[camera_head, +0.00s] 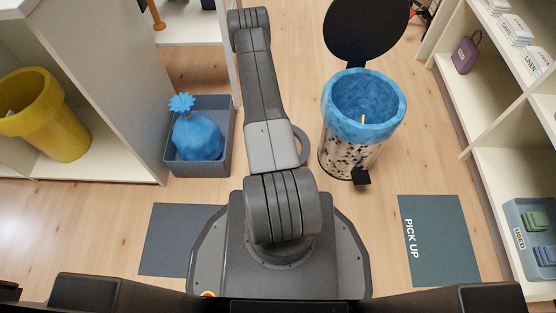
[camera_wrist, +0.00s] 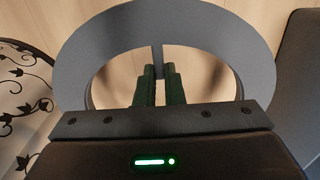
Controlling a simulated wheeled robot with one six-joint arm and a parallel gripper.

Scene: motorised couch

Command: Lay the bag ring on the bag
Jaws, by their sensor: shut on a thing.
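The bag ring (camera_wrist: 205,22) is a flat grey ring that fills the upper wrist view. My gripper (camera_wrist: 158,75) is shut on a tab at its near inner side. In the head view my arm hides the gripper, and only a curved edge of the bag ring (camera_head: 303,145) shows beside the arm. The bag (camera_head: 372,128) is blue and lines the bin (camera_head: 340,158), folded over its rim. The ring is left of the bin, apart from the bag. Something small and yellow shows inside the bag.
The bin's black lid (camera_head: 362,30) stands open behind it. A grey crate (camera_head: 170,160) at left holds a tied blue bag (camera_head: 198,137). Shelves flank both sides; a yellow pot (camera_head: 48,115) sits left. A "PICK UP" mat (camera_head: 445,245) lies front right. Floor before the bin is clear.

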